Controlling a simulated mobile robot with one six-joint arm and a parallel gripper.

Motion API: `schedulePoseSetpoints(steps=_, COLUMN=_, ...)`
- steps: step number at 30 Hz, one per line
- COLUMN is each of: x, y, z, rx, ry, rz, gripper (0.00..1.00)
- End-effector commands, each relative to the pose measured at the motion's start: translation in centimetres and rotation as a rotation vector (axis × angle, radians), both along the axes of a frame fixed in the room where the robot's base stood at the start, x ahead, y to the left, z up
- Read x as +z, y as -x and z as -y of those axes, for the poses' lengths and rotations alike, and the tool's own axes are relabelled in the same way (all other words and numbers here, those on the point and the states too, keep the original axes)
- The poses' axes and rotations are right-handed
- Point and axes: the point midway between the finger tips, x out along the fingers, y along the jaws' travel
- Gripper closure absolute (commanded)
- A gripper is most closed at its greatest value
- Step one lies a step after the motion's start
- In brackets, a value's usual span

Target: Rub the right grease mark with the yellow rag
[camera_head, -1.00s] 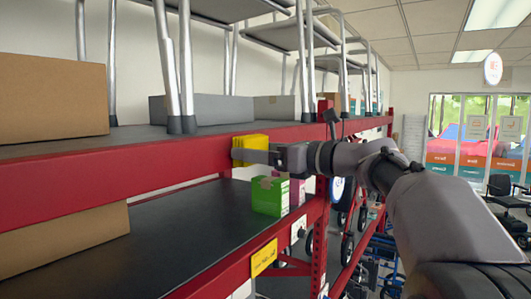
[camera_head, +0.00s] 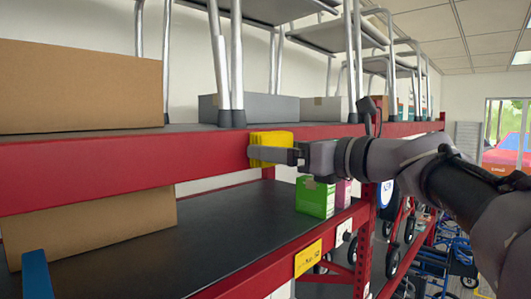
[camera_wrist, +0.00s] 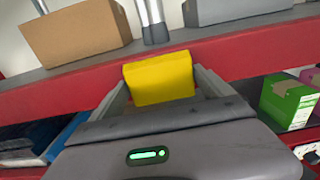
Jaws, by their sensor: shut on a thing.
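The yellow rag (camera_head: 268,147) is a folded block held against the front face of the red upper shelf beam (camera_head: 120,167). My gripper (camera_head: 272,154) is shut on it, reaching in from the right. In the wrist view the rag (camera_wrist: 160,79) sits between the two fingers (camera_wrist: 160,90), in front of the red beam (camera_wrist: 60,95). I see no grease mark on the visible parts of the beam; any mark behind the rag or gripper is hidden. I cannot tell whether the rag presses on the beam or only lies close to it.
A green box (camera_head: 315,198) stands on the lower shelf below my arm, with a pink box (camera_head: 343,194) beside it. A yellow label (camera_head: 308,258) is on the lower beam. Cardboard boxes (camera_head: 75,85) and metal-legged frames (camera_head: 237,60) stand on the upper shelf. The lower shelf's middle is clear.

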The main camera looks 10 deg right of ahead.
Motion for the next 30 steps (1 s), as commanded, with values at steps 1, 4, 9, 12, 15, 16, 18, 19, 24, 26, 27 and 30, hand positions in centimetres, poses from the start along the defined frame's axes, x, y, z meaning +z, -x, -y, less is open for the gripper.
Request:
schedulePoseSetpoints(steps=1, x=-0.1, y=0.2, z=-0.3, rx=0.000, ry=0.000, rz=0.000, gripper=0.42)
schedulePoseSetpoints(steps=4, x=0.0, y=0.4, z=-0.5, rx=-0.001, ry=-0.001, rz=-0.001, gripper=0.42)
schedulePoseSetpoints(steps=9, x=0.0, y=0.4, z=-0.4, rx=-0.001, ry=-0.001, rz=-0.001, gripper=0.42)
schedulePoseSetpoints(steps=12, x=0.0, y=0.7, z=-0.1, rx=-0.002, ry=-0.001, rz=0.001, gripper=0.42)
schedulePoseSetpoints(steps=15, x=-0.1, y=1.8, z=0.7, rx=-0.004, ry=0.000, rz=0.001, gripper=0.42)
schedulePoseSetpoints(steps=16, x=-0.1, y=2.2, z=1.0, rx=-0.004, ry=0.001, rz=0.001, gripper=0.42)
schedulePoseSetpoints(steps=18, x=-0.1, y=3.0, z=1.5, rx=-0.004, ry=-0.001, rz=0.001, gripper=0.42)
schedulePoseSetpoints(steps=19, x=-0.1, y=3.3, z=1.8, rx=-0.005, ry=-0.001, rz=0.001, gripper=0.42)
schedulePoseSetpoints(steps=24, x=-0.1, y=4.9, z=3.0, rx=-0.004, ry=0.000, rz=0.000, gripper=0.42)
schedulePoseSetpoints(steps=26, x=0.0, y=5.2, z=3.1, rx=-0.002, ry=0.000, rz=0.000, gripper=0.42)
schedulePoseSetpoints(steps=27, x=0.0, y=5.2, z=3.1, rx=-0.002, ry=0.000, rz=0.000, gripper=0.42)
schedulePoseSetpoints(steps=30, x=0.0, y=5.3, z=3.1, rx=-0.001, ry=0.000, rz=0.000, gripper=0.42)
